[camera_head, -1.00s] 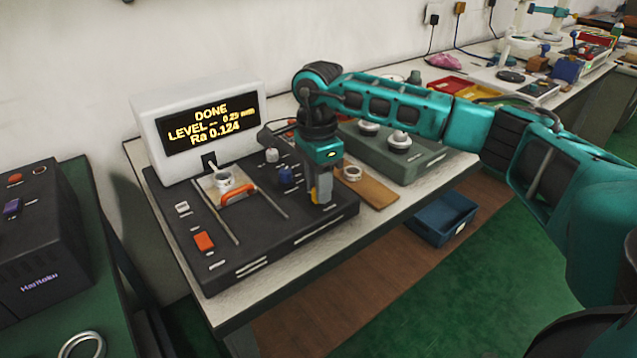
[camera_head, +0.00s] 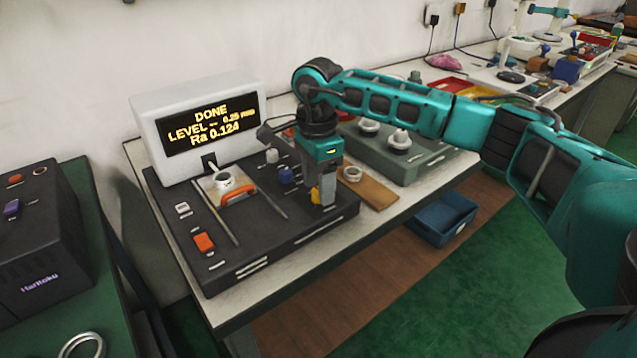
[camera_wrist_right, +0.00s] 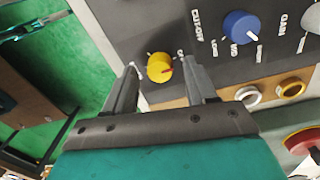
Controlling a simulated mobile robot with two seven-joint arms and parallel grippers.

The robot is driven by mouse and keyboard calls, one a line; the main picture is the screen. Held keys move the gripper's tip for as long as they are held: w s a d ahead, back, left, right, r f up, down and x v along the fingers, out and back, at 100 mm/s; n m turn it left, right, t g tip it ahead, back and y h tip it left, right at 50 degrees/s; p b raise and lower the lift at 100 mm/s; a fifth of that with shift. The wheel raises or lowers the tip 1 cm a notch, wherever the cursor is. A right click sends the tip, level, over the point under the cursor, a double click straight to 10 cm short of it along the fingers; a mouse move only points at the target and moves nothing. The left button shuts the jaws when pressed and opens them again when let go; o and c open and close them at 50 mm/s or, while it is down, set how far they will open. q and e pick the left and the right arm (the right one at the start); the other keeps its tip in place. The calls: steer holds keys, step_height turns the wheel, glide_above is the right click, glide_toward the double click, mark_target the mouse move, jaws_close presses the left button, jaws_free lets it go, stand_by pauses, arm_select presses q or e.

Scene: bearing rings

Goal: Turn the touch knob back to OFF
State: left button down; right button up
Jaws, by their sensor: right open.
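The yellow touch knob (camera_wrist_right: 159,67) with a reddish pointer mark shows on the dark panel in the right wrist view. The pointer is toward the right of that picture. The knob also shows in the head view (camera_head: 315,195), low beside my fingers and partly hidden. My right gripper (camera_wrist_right: 164,78) is open, with one finger on each side of the knob and gaps between. In the head view my right gripper (camera_head: 324,190) points down over the device's right front part. The display (camera_head: 209,126) reads DONE, LEVEL and Ra 0.124. My left gripper is not in view.
A blue knob (camera_head: 286,175), a pale knob (camera_head: 272,156), an orange handle (camera_head: 239,194) and an orange switch (camera_head: 204,242) are on the same dark device. A wooden board (camera_head: 376,194) with a ring lies to its right, near the table edge.

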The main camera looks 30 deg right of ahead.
mark_target(317, 189)
step_height(317, 189, up, 12)
steer(key=p, duration=0.1)
steer(key=shift+w+r, duration=0.2)
stand_by(0.5)
